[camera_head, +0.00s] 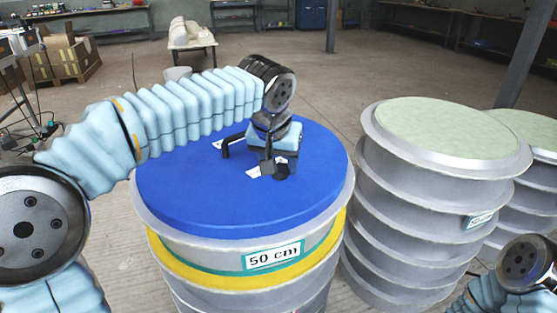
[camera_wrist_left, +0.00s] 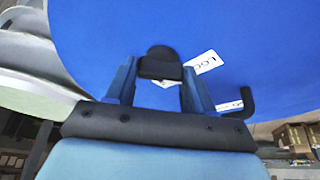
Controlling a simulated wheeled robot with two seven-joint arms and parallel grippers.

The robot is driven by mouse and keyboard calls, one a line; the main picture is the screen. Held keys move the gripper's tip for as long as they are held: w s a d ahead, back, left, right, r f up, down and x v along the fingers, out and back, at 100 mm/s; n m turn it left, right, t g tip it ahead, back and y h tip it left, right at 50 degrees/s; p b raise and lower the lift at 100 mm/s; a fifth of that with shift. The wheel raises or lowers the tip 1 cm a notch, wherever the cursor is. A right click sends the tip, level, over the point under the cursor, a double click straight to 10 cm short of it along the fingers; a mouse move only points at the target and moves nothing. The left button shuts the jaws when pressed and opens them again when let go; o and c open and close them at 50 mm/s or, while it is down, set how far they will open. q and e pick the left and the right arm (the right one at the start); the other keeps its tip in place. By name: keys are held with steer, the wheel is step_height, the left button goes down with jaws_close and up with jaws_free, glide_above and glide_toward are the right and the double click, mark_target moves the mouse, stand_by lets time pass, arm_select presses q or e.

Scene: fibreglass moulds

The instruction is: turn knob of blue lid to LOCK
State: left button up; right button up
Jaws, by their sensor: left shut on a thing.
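My left gripper (camera_head: 277,166) points down at the lid's middle and is shut on the black knob (camera_head: 282,174), which shows between the fingers in the left wrist view (camera_wrist_left: 160,64). A white label (camera_wrist_left: 203,62) reading "LOC", its end cut off, lies beside the knob, to its right in that view. The knob's exact pointing direction is hard to tell. My right gripper is outside the frames.
A black bent handle (camera_head: 230,146) stands on the lid, left of my gripper, with another white label near it. Two more ribbed moulds with pale green tops (camera_head: 445,130) stand at the right. A small table (camera_head: 192,45) and cardboard boxes (camera_head: 72,58) are at the back.

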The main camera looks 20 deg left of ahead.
arm_select(q)
steer(key=shift+n, duration=0.6)
steer(key=o, duration=1)
steer(key=shift+o, duration=0.2)
steer(key=p+v, duration=0.1)
steer(key=v, duration=1.3)
steer(key=shift+d+p, duration=0.3)
steer(key=shift+p, duration=0.05)
steer(key=shift+w, duration=0.1)
